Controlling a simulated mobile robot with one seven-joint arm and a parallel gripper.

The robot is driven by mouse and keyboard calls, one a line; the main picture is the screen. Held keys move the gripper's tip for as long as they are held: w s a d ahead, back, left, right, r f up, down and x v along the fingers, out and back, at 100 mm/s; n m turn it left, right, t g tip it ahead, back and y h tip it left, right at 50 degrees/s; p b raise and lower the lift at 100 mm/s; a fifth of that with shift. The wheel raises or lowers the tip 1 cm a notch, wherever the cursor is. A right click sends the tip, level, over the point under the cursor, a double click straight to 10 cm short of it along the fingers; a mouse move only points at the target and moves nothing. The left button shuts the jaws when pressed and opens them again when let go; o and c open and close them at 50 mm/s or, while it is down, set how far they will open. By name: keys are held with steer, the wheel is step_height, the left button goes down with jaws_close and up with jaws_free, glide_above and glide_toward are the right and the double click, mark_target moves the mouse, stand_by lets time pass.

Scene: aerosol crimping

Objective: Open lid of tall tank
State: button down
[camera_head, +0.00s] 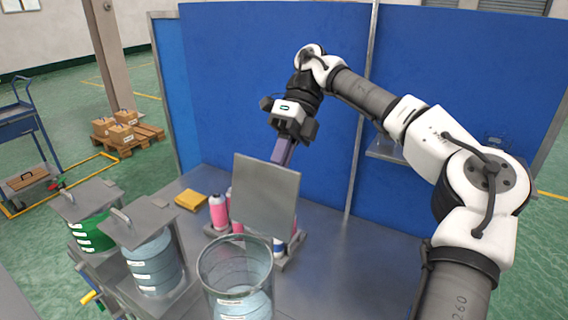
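A clear cylindrical tank (210,268) with pale blue contents and an uncovered top stands at the bottom centre; I take it for the tall tank. A square grey lid plate (266,195) stands nearly upright behind its rim, flat face towards the camera. My gripper (282,152) is above and behind the lid's top edge, pointing down. A purplish-grey bar shows between the gripper body and the lid edge. The lid hides what is below it, so I cannot tell whether the fingers are open, shut or touching the lid.
Two other tanks, one green (92,235) and one blue (152,266), stand at left under flat grey lids with handles. Pink-and-white cans (218,212) and a yellow cloth (191,199) are behind. Blue panels (235,80) close the back. The grey table (335,265) is clear at right.

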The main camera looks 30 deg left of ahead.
steer(key=shift+w+d+f, duration=0.1)
steer(key=shift+w+f, duration=0.15)
steer(key=shift+f, duration=0.15)
steer(key=c, duration=1.7)
jaws_free()
steer(key=shift+w, duration=0.1)
steer(key=shift+c, duration=0.2)
steer(key=shift+o, duration=1.3)
steer(key=shift+w+f, duration=0.1)
steer(key=shift+w, duration=0.1)
steer(key=shift+s+r, duration=0.2)
steer(key=shift+r, duration=0.05)
